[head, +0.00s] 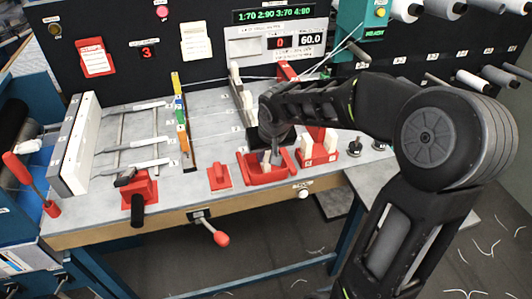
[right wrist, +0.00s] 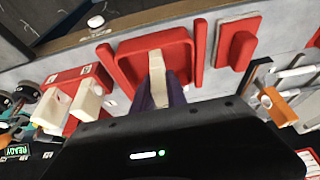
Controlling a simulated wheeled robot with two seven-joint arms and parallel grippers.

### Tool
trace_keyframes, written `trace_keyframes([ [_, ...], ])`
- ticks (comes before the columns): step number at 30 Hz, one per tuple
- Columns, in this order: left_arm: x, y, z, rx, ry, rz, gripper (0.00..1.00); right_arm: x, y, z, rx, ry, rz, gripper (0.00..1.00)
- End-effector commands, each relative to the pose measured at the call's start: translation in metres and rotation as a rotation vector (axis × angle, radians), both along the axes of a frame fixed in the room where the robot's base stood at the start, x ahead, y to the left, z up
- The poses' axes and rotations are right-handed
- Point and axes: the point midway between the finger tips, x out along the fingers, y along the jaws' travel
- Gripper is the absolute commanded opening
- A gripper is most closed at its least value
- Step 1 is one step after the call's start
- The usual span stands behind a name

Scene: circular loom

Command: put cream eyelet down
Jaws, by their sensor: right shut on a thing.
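My right gripper (head: 270,158) is over the red tray (head: 253,168) near the front of the workbench and points down. In the right wrist view its fingers (right wrist: 160,92) are shut on the cream eyelet (right wrist: 157,70), a small pale upright piece. The eyelet is in front of the red tray (right wrist: 130,62) in that view; I cannot tell whether it touches the tray floor. In the head view the arm hides most of the eyelet. My left gripper is not in view.
A red holder (head: 322,152) with other cream pieces stands just right of the tray. A small red block (head: 219,177) lies to its left. A red clamp (head: 138,190) with a black handle is further left. The black panel (head: 120,50) closes off the back.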

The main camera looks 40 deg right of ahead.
Motion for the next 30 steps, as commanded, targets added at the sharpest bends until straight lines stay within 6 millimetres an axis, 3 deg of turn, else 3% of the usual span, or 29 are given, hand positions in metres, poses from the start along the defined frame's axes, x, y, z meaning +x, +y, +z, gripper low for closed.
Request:
trace_keyframes([
  [5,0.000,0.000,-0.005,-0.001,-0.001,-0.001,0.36,0.000,0.000,-0.004,0.000,0.000,0.000,0.00],
  [6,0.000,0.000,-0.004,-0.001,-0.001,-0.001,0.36,0.000,0.000,-0.004,0.000,0.000,0.001,0.18],
  [14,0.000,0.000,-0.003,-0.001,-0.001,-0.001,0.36,0.000,0.000,-0.002,0.000,0.000,0.001,0.39],
  [26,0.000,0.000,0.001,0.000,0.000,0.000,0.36,-0.001,0.000,0.004,-0.001,-0.001,0.000,0.39],
  [30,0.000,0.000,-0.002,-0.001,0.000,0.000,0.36,-0.007,0.002,0.020,-0.002,-0.003,0.000,0.39],
])
